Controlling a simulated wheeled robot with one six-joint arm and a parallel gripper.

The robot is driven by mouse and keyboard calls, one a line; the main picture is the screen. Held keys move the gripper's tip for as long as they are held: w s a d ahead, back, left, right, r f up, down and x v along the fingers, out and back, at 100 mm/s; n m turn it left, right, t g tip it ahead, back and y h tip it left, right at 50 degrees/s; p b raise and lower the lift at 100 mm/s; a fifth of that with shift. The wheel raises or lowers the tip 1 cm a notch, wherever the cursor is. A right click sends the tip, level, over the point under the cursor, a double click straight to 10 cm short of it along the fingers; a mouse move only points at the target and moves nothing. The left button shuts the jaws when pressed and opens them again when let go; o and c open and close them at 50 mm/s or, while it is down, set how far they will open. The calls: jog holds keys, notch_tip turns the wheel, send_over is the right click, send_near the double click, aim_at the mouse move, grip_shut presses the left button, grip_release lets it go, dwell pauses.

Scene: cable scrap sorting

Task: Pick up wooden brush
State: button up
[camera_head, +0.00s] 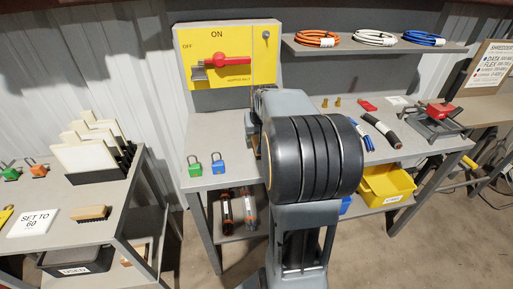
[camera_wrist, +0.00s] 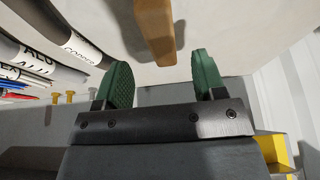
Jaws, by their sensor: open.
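In the wrist view, a long wooden piece (camera_wrist: 155,28), which looks like a wooden handle, lies over the pale bench top. Its near end shows between and just beyond the green pads of my gripper (camera_wrist: 162,66). My gripper is open, with a gap to the wood on both sides. The rest of the piece runs out of the picture, so I cannot tell whether it is the wooden brush. In the head view my arm hides this spot and the gripper's fingers. A wooden block brush with bristles (camera_head: 90,213) lies on the left table.
The yellow switch panel (camera_head: 226,55) stands at the bench's back. The bench's left front is clear.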

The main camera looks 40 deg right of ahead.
aim_at(257, 141)
jog(key=shift+b+x, duration=0.35)
jog(key=shift+x, duration=2.9)
jog(key=shift+a+f, duration=0.1)
jog(key=shift+f, duration=0.1)
jog(key=c, duration=1)
